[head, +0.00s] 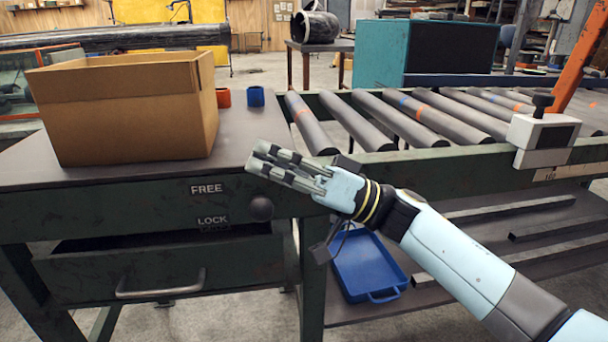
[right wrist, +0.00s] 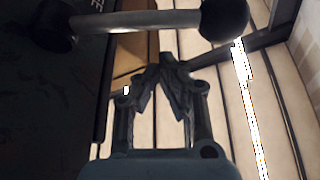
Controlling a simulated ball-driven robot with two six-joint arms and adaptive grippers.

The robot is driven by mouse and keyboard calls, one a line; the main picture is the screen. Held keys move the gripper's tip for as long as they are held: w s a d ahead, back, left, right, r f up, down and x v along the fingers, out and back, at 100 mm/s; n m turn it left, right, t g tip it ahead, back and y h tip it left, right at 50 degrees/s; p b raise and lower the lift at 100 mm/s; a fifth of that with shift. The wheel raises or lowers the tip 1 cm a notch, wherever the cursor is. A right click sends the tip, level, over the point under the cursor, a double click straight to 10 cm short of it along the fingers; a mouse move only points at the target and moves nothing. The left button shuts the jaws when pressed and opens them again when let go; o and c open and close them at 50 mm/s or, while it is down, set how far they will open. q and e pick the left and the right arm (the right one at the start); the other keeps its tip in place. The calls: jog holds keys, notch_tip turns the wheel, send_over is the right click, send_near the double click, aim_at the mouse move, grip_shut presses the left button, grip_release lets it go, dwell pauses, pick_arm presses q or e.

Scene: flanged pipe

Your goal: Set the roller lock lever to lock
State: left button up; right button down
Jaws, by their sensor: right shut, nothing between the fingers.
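The lock lever shows in the head view as a dark round knob (head: 262,208) on the green bench front, right of the FREE (head: 207,189) and LOCK (head: 212,219) labels. Its height is between the two labels. The right wrist view shows its silver rod (right wrist: 140,22) running from a dark pivot at left to the black ball (right wrist: 225,18). My right gripper (head: 254,158) is shut and empty, its fingers pointing left above the knob in the head picture. In the wrist view its fingertips (right wrist: 168,62) are below the rod, apart from it. My left gripper is out of view.
A cardboard box (head: 130,110) stands on the bench top, with an orange cup (head: 223,97) and a blue cup (head: 256,96) beside it. A roller conveyor (head: 420,120) extends right. A drawer handle (head: 160,288) is below. A blue tray (head: 368,268) lies on the lower shelf.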

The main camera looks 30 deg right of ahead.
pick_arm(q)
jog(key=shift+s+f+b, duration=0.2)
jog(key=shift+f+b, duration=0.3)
pick_arm(e)
jog(key=shift+s+f, duration=0.5)
jog(key=shift+f, duration=0.35)
jog(key=shift+s+f, duration=0.5)
jog(key=shift+f, duration=0.35)
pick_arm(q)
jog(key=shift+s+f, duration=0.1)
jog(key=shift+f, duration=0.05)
pick_arm(e)
jog(key=shift+f, duration=0.1)
pick_arm(q)
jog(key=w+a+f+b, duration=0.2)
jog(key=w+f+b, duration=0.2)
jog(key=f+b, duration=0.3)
jog(key=shift+b, duration=1.8)
pick_arm(e)
notch_tip(320, 180, down, 7)
jog(key=s+n+g+y, duration=0.2)
jog(key=n+g, duration=0.7)
jog(key=n, duration=0.8)
jog(key=shift+a+r+g+y, duration=0.2)
jog(key=shift+a+g+y, duration=0.15)
jog(key=shift+y, duration=0.25)
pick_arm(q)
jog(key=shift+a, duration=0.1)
